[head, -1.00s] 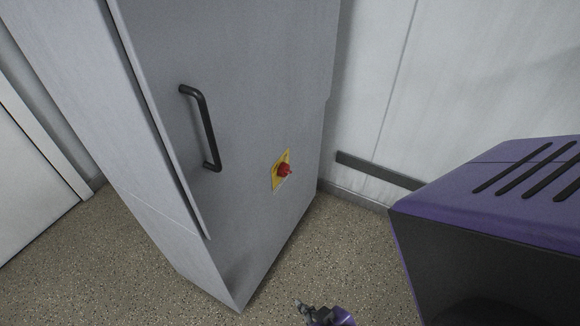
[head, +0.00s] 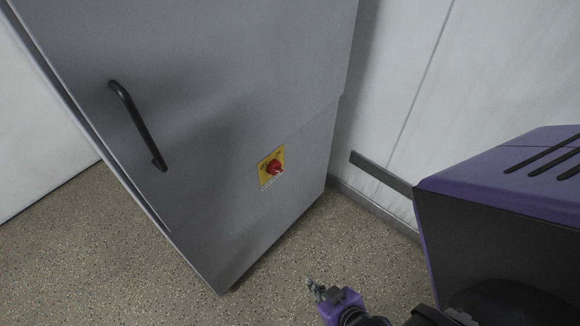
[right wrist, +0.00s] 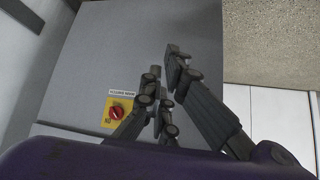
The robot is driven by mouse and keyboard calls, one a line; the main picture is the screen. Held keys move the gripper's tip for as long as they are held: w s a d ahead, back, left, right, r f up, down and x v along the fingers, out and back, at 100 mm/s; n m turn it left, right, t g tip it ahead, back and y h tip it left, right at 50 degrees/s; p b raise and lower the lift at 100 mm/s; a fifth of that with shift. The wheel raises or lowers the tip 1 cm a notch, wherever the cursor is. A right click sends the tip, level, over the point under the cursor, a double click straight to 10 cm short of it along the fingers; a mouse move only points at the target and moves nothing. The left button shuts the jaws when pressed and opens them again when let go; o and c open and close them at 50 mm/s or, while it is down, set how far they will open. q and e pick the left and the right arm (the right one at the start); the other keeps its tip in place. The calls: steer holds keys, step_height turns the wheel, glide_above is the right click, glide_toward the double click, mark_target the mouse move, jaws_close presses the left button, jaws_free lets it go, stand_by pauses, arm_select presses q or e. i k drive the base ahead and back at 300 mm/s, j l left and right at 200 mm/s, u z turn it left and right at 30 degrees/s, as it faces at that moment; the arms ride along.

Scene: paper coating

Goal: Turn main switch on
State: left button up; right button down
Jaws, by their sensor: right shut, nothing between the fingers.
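The main switch (head: 274,168) is a red rotary knob on a yellow plate, on the lower right of a tall grey cabinet door (head: 215,110). In the right wrist view the switch (right wrist: 117,112) shows left of the fingers, with a white label above its plate. My right gripper (head: 314,287) is low in the head view, below and slightly right of the switch, apart from the cabinet. In the right wrist view its dark fingers (right wrist: 168,80) are together with nothing held. My left gripper is out of view.
A black handle (head: 139,127) sticks out from the cabinet door, left of the switch. A white wall (head: 410,90) with a dark rail (head: 380,173) stands to the right. The speckled floor (head: 130,260) is clear before the cabinet.

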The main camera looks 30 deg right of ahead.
mark_target(274, 167)
steer(key=l, duration=0.65)
steer(key=k+l, duration=0.1)
steer(key=l, duration=0.55)
steer(key=k+l, duration=0.1)
steer(key=l, duration=0.55)
steer(key=l+u, duration=0.1)
steer(key=l, duration=0.55)
